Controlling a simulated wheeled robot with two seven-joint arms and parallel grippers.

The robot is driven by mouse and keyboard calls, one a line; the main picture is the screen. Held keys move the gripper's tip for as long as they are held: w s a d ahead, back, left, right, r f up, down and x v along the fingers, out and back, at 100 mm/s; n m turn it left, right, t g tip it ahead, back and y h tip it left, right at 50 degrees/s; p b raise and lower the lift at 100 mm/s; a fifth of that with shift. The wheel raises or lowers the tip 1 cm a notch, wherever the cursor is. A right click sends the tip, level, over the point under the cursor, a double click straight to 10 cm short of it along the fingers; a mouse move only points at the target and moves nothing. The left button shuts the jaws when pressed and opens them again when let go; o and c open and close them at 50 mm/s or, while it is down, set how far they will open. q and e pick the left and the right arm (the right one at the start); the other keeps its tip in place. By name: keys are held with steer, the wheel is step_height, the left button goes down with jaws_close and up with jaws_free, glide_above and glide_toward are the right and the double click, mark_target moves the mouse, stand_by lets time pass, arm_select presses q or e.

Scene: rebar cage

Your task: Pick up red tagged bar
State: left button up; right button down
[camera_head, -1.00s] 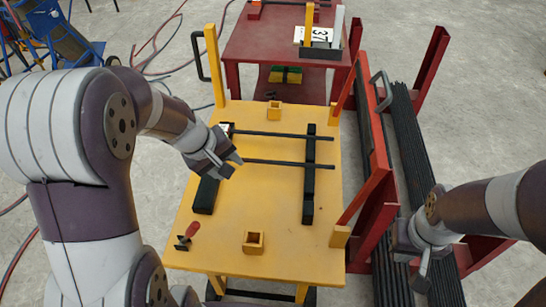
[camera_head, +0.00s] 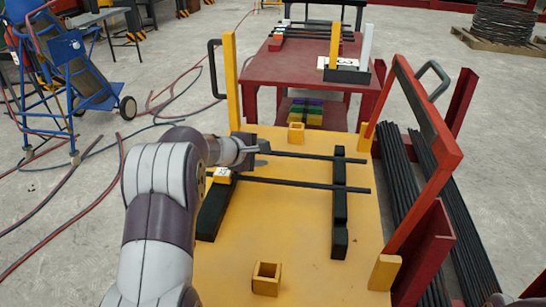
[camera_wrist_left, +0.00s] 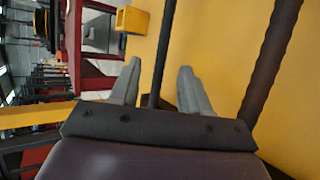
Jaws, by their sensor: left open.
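Two dark bars lie across two black supports on the yellow table (camera_head: 300,225): a far bar (camera_head: 315,156) and a near bar (camera_head: 300,183). I cannot make out a red tag on either. A white tag (camera_head: 222,173) shows at the left support. My left gripper (camera_head: 262,152) is at the left end of the far bar. In the left wrist view my left gripper (camera_wrist_left: 158,80) is open, with a bar (camera_wrist_left: 164,45) running between its fingers and a gap on both sides. Another dark bar (camera_wrist_left: 272,55) passes to the right. My right gripper is out of view.
Yellow square sockets (camera_head: 267,278) stand on the yellow table, with a yellow post (camera_head: 231,80) at its far left corner. A red frame (camera_head: 425,105) and long dark bars (camera_head: 440,190) line the right side. A red table (camera_head: 300,68) stands behind.

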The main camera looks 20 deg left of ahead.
mark_target(292, 155)
arm_select(q)
steer(key=x, duration=0.3)
steer(key=shift+w+f, duration=0.3)
steer(key=shift+f, duration=0.05)
jaws_close()
stand_by(0.9)
steer(key=shift+r, duration=0.15)
